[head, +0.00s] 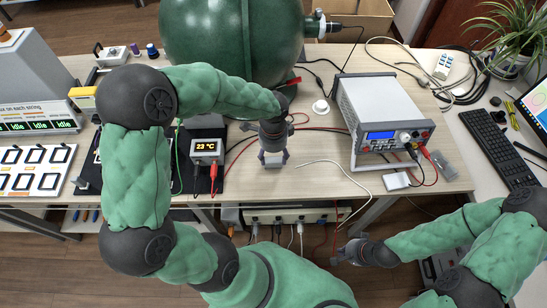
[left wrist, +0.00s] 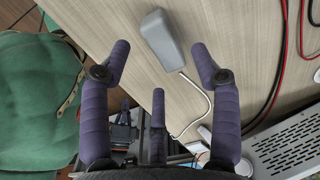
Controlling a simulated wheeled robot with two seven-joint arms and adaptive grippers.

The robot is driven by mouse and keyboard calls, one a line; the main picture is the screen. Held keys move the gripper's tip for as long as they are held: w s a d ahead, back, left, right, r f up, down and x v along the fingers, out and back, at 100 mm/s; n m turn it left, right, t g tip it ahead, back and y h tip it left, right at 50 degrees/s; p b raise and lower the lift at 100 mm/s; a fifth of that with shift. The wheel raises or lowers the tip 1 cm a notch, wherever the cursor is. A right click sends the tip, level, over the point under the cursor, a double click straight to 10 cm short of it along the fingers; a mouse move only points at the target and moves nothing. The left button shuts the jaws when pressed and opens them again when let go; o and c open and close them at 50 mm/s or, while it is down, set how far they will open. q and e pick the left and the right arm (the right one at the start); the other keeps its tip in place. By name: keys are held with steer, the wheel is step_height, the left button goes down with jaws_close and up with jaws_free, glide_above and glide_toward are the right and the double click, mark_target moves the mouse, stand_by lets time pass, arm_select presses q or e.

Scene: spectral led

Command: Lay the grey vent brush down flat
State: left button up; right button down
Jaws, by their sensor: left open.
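A grey, smooth, block-shaped thing (left wrist: 162,40) on the light wooden table is the only likely vent brush near my gripper. No bristles show, and I cannot tell for sure whether it stands or lies. In the head view the grey thing (head: 272,161) shows just under my left gripper (head: 273,148), which partly hides it. In the left wrist view the fingers are spread apart and empty, with the grey thing beyond and between the upper two tips. My right gripper (head: 345,254) is low in front of the table, away from it; its fingers are too small to read.
A white power supply (head: 385,112) with a blue display stands right of my left gripper. A temperature unit (head: 206,150) reading 23 °C is to the left. A large green vessel (head: 232,40) stands behind. A white cable (head: 340,170) and red leads lie nearby.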

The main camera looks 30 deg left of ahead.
mark_target(273, 161)
arm_select(q)
step_height(273, 161, up, 8)
steer(key=p, duration=0.2)
steer(key=shift+f, duration=0.2)
arm_select(e)
step_height(273, 161, up, 2)
steer(key=shift+r, duration=0.25)
